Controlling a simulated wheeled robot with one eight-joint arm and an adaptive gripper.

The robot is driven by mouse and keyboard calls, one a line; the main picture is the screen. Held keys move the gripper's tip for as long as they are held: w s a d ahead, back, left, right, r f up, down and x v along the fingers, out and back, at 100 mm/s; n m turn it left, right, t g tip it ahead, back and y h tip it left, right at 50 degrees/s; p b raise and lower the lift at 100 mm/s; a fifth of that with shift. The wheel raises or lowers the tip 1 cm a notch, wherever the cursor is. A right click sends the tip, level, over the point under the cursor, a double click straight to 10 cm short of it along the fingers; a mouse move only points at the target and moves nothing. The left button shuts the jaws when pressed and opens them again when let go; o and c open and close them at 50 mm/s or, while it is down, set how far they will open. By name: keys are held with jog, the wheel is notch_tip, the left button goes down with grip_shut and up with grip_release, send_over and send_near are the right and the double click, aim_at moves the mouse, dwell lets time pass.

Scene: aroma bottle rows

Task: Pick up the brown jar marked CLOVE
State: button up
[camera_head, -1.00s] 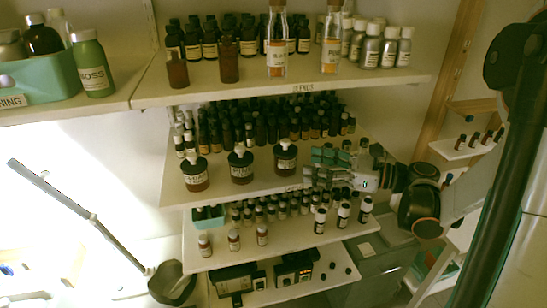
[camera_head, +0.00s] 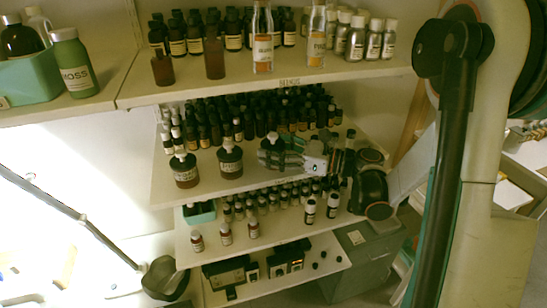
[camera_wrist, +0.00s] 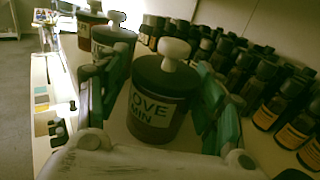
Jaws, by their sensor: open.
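The brown jar marked CLOVE (camera_wrist: 160,100) stands upright on the shelf, with a dark lid and a pale round knob. Its label is partly cut off in the wrist view and reads "OVE MIN". My gripper (camera_wrist: 164,74) is open, with one green finger on each side of the jar. I cannot tell whether either finger touches it. In the head view my gripper (camera_head: 275,153) is at the right end of the jar row and hides most of this jar.
Two similar jars stand left of it in the head view, one near (camera_head: 230,162) and one farther left (camera_head: 185,171). Rows of small dark bottles (camera_wrist: 270,95) stand close behind. A shelf with taller bottles (camera_head: 290,88) is above, and another shelf with small bottles (camera_head: 270,237) is below.

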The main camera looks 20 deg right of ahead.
jog(key=x, duration=0.4)
grip_shut()
jog(key=shift+s, duration=0.1)
dwell(0.5)
